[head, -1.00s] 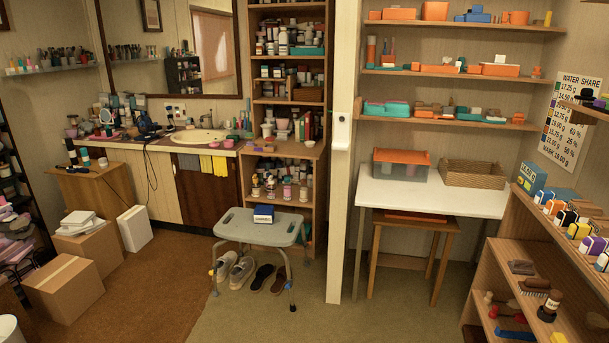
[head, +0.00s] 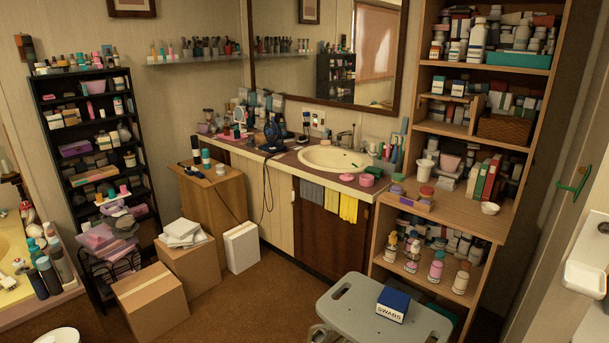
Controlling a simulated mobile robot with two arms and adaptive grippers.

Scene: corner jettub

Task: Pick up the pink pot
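Several pink containers show in the head view, and I cannot tell which one is the pink pot. A small round pink pot (head: 367,180) sits at the right front of the counter, beside the sink. A pink tub (head: 95,86) is on the upper part of the black rack at the left. Neither of my grippers is in view.
A grey stool (head: 345,305) with a blue SWABS box (head: 392,304) stands before the shelf unit (head: 405,215). Cardboard boxes (head: 150,305) and a white box (head: 241,247) stand on the floor at left. Brown floor between the boxes and stool is clear.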

